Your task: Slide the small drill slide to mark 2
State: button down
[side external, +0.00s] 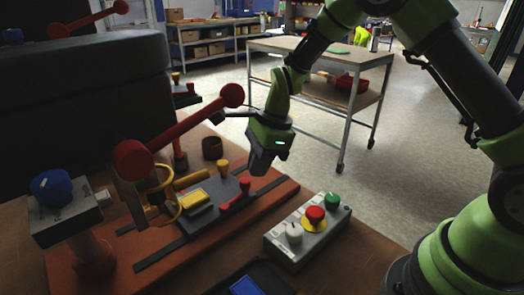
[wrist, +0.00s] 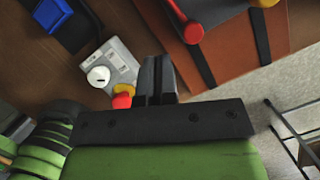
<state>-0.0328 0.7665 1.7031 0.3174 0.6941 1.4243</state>
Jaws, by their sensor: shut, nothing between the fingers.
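The small drill slide appears to be the dark carriage on the reddish-brown base (side external: 265,205), with a small red handle (side external: 235,196) and a yellow knob (side external: 223,166). The red handle also shows at the top of the wrist view (wrist: 188,28). I cannot read mark 2 or the slide's scale in either view. My gripper (side external: 258,172) points down, above and behind the right end of the base, apart from the handle. In the wrist view its dark fingers (wrist: 156,75) are together and empty.
A grey control box (side external: 292,236) with white, red and green knobs stands in front of the base. A large red lever (side external: 190,125) rises at the left, near a blue-knobbed box (side external: 62,198). A dark device with a blue screen (side external: 245,286) lies at the front edge. A wheeled cart (side external: 335,60) stands behind.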

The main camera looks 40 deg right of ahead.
aim_at(225, 203)
jog(key=w+d+n+g+y, duration=0.1)
jog(key=w+d+n, duration=0.35)
jog(key=d, duration=0.75)
jog(key=x, duration=1)
jog(key=shift+s+a+r, duration=0.15)
jog(key=shift+s+a, duration=0.15)
jog(key=shift+a, duration=0.1)
jog(key=a, duration=0.2)
jog(key=shift+a+r, duration=0.15)
jog(key=shift+a, duration=0.65)
jog(key=a, duration=0.9)
jog(key=shift+a, duration=0.25)
